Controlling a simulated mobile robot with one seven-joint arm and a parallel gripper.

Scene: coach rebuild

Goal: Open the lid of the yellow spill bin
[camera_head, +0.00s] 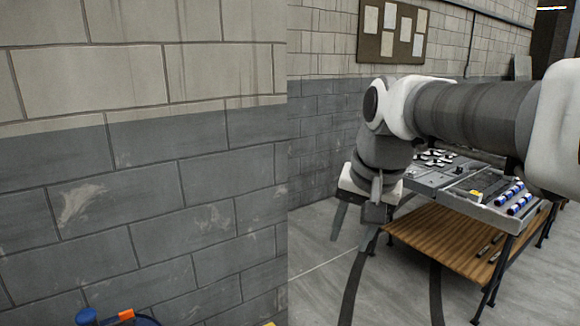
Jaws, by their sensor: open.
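No spill bin with a lid can be made out in the head view. A tiny yellow sliver (270,323) shows at the bottom edge, left of centre; I cannot tell whether it belongs to the bin. My gripper (354,227) hangs at the end of my arm, pointing down, in the middle of the picture. Its fingers are apart with nothing between them. It is in front of the workbench's left end, over open floor, and touches nothing that I can see.
A workbench (440,236) with a wooden lower shelf and metal parts on top stands behind my arm at right. A block wall (150,170) fills the left. A blue and orange object (118,318) is cut off at the bottom left. Grey floor (320,285) is open, with dark curved lines.

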